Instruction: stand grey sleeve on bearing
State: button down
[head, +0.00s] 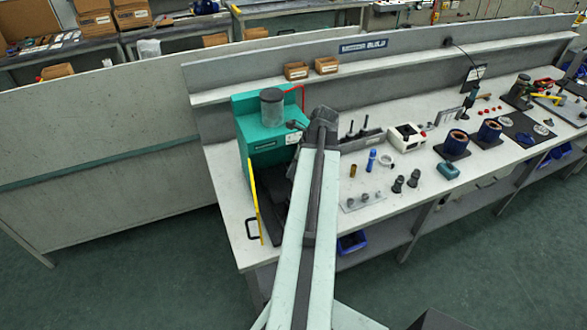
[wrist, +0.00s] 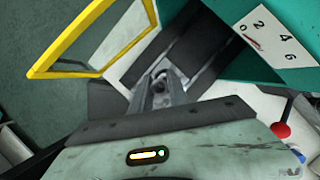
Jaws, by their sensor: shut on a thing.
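In the wrist view my gripper (wrist: 161,80) is shut on a small grey round piece (wrist: 160,73), which looks like the grey sleeve. Little of it shows between the fingertips. It is over the dark bed (wrist: 188,48) of the teal press, beside the open yellow-framed guard. I cannot make out the bearing; the fingers and the held piece may cover it. I cannot tell whether the piece touches anything below. In the head view my arm hides my gripper and most of the press bed.
The teal press (head: 262,133) stands at the bench's left end, its yellow guard (head: 256,205) at the front left. A dial (wrist: 272,35) is on the press. To the right are a brass cylinder (head: 353,171), a blue bottle (head: 371,160) and a white box (head: 405,138).

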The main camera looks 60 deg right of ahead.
aim_at(293, 180)
jog(key=shift+f+b, duration=0.8)
dwell(0.9)
jog(key=shift+f+b, duration=2.1)
jog(key=c, duration=1.2)
grip_release()
jog(key=shift+o, duration=1.3)
notch_tip(293, 180, up, 6)
jog(key=p, duration=0.6)
jog(key=shift+r, duration=0.1)
